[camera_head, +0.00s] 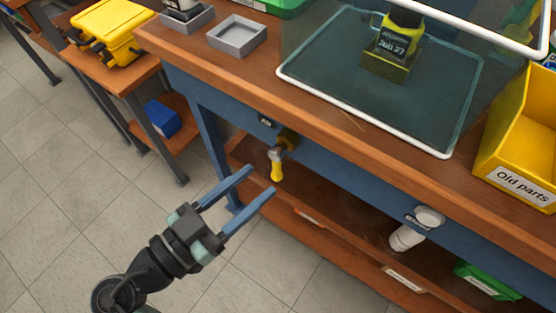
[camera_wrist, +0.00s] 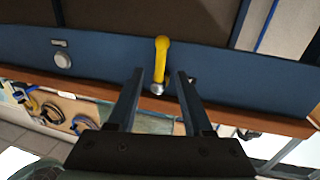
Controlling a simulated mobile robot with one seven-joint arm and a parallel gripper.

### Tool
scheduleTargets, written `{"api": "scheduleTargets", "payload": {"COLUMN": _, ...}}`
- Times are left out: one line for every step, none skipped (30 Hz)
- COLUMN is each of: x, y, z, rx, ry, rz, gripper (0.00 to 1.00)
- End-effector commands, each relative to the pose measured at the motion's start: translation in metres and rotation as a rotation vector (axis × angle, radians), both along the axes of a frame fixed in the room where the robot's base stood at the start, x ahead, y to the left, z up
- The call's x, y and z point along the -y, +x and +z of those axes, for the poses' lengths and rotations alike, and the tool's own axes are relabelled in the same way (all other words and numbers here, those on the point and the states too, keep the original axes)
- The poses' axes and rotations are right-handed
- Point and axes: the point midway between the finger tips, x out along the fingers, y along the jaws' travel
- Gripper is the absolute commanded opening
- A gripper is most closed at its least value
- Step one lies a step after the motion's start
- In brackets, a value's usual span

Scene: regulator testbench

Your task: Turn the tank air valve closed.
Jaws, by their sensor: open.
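The handle hangs downward in the head view. In the wrist view the yellow handle (camera_wrist: 161,58) appears upright, with a silver pivot at its lower end. My gripper (camera_head: 261,179) is open and empty, in front of the bench and just left of the handle in the head view. In the wrist view my gripper (camera_wrist: 160,73) has the handle lined up between its two fingers; contact cannot be told.
A white round knob (camera_head: 429,215) sits farther right on the panel; it also shows in the wrist view (camera_wrist: 63,60). A lower wooden shelf (camera_head: 330,215) lies below the valve. A glass-like case (camera_head: 330,85) and a yellow bin (camera_head: 525,135) stand on the bench. The floor at left is clear.

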Motion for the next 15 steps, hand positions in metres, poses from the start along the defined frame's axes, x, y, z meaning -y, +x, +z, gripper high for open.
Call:
{"api": "scheduleTargets", "payload": {"x": 0.009, "y": 0.007, "z": -0.001, "rx": 0.0, "ry": 0.0, "rz": -0.004, "gripper": 0.51}}
{"api": "scheduleTargets", "payload": {"x": 0.013, "y": 0.011, "z": 0.0, "rx": 0.001, "ry": -0.001, "rz": -0.004, "gripper": 0.51}}
{"api": "scheduleTargets", "payload": {"x": 0.018, "y": 0.016, "z": 0.0, "rx": 0.0, "ry": 0.0, "rz": -0.004, "gripper": 0.51}}
{"api": "scheduleTargets", "payload": {"x": 0.022, "y": 0.019, "z": 0.0, "rx": 0.0, "ry": 0.0, "rz": -0.003, "gripper": 0.51}}
{"api": "scheduleTargets", "payload": {"x": 0.025, "y": 0.022, "z": -0.001, "rx": 0.0, "ry": 0.0, "rz": -0.003, "gripper": 0.51}}
{"api": "scheduleTargets", "payload": {"x": 0.029, "y": 0.026, "z": 0.0, "rx": 0.0, "ry": 0.0, "rz": -0.002, "gripper": 0.51}}
{"api": "scheduleTargets", "payload": {"x": 0.032, "y": 0.029, "z": 0.0, "rx": 0.001, "ry": -0.001, "rz": -0.003, "gripper": 0.51}}
{"api": "scheduleTargets", "payload": {"x": 0.035, "y": 0.031, "z": 0.0, "rx": 0.0, "ry": 0.0, "rz": -0.002, "gripper": 0.51}}
{"api": "scheduleTargets", "payload": {"x": 0.037, "y": 0.034, "z": 0.0, "rx": 0.0, "ry": 0.0, "rz": -0.001, "gripper": 0.51}}
{"api": "scheduleTargets", "payload": {"x": 0.039, "y": 0.036, "z": 0.0, "rx": -0.001, "ry": 0.001, "rz": -0.001, "gripper": 0.51}}
{"api": "scheduleTargets", "payload": {"x": 0.04, "y": 0.037, "z": 0.0, "rx": -0.001, "ry": 0.001, "rz": -0.001, "gripper": 0.51}}
{"api": "scheduleTargets", "payload": {"x": 0.042, "y": 0.039, "z": 0.0, "rx": 0.0, "ry": 0.0, "rz": 0.0, "gripper": 0.51}}
{"api": "scheduleTargets", "payload": {"x": 0.042, "y": 0.039, "z": 0.0, "rx": 0.0, "ry": 0.0, "rz": 0.001, "gripper": 0.51}}
{"api": "scheduleTargets", "payload": {"x": 0.043, "y": 0.04, "z": 0.0, "rx": 0.0, "ry": 0.0, "rz": 0.001, "gripper": 0.51}}
{"api": "scheduleTargets", "payload": {"x": 0.043, "y": 0.04, "z": 0.0, "rx": 0.0, "ry": 0.0, "rz": 0.001, "gripper": 0.51}}
